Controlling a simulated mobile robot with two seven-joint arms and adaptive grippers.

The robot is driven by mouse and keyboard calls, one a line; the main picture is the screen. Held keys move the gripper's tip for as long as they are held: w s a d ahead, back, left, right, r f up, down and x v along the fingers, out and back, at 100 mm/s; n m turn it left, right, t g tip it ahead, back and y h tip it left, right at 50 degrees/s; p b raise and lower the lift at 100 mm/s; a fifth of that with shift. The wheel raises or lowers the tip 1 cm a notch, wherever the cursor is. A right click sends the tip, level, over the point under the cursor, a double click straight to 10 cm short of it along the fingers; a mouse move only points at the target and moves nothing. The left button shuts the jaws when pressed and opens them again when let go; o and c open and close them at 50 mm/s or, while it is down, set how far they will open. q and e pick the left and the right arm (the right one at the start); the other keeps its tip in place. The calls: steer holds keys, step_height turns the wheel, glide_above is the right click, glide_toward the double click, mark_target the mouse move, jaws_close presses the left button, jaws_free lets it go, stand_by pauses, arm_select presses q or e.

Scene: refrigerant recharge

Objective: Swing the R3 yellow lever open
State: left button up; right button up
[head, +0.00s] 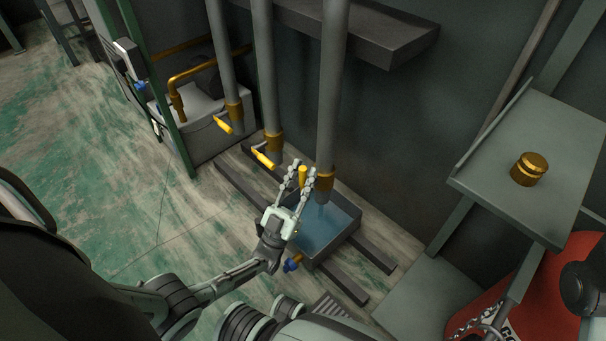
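Three grey vertical pipes end in brass valves, each with a yellow lever. The left lever (224,125) and the middle lever (264,158) stick out to the lower left. The right lever (303,176) is at the right pipe's brass valve (325,182), above a tray of bluish liquid. No R3 label is readable. My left gripper (303,170) is open, with its two fingers on either side of the right lever as seen from here. I cannot tell whether the fingers touch it. My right gripper is not in view.
The dark tray (340,243) stands on rails beneath the right pipe, with a blue-handled tap (293,263) at its front. A shelf (545,125) at right holds a brass cap (529,169). A chained red cylinder (545,300) stands below. Floor at left is open.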

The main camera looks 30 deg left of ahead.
arm_select(q)
steer(key=shift+o, duration=0.2)
steer(key=shift+r, duration=0.1)
step_height(320, 180, up, 10)
steer(key=shift+f, duration=0.15)
stand_by(0.5)
steer(key=shift+s, duration=0.15)
